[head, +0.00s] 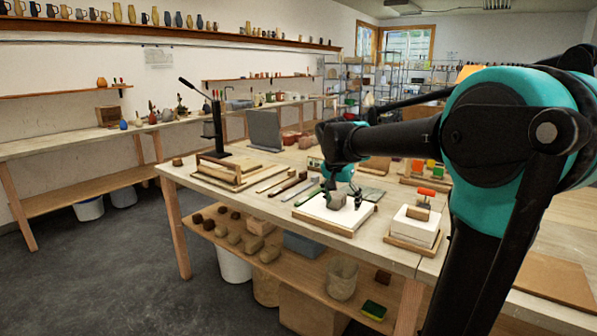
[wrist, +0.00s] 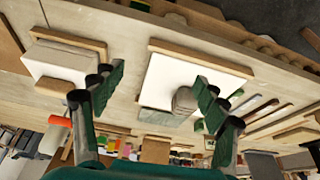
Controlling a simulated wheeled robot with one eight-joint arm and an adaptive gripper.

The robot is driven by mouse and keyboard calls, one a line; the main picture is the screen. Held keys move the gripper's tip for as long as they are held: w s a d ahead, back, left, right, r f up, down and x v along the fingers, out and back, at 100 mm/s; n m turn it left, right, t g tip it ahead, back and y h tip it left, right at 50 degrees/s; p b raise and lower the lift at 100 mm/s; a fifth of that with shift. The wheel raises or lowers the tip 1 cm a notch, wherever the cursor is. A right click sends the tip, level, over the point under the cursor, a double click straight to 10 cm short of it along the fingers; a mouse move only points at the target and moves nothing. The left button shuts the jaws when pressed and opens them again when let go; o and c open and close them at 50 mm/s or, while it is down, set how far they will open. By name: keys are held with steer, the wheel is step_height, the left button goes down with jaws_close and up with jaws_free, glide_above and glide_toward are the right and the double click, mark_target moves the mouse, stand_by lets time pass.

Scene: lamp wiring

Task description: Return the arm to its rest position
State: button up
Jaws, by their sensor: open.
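My gripper (head: 345,188) is over the near edge of the workbench, above a white slab (head: 322,213) with a wooden strip along its front. In the wrist view its two teal and black fingers (wrist: 156,86) are spread wide with nothing clasped between them. A small grey block (head: 336,201) sits on the white slab below the gripper. In the wrist view the grey block (wrist: 184,101) appears just inside the right-hand finger, which partly covers the slab (wrist: 178,76). I cannot tell whether the finger touches the block. My arm reaches in from the right.
Several slim tools (head: 288,184) lie to the left. A black lever stand (head: 214,125) rises farther left. The floor (head: 110,260) at left is clear.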

steer(key=s+d+f+n+y, duration=0.1)
steer(key=s+d+f+n, duration=0.1)
steer(key=s+f, duration=0.9)
steer(key=s+d+f+n+y, duration=0.1)
steer(key=s+d+f+n, duration=0.2)
steer(key=s+f, duration=0.8)
steer(key=shift+s+d+n+t, duration=0.3)
steer(key=shift+s+n, duration=0.4)
steer(key=shift+s, duration=0.5)
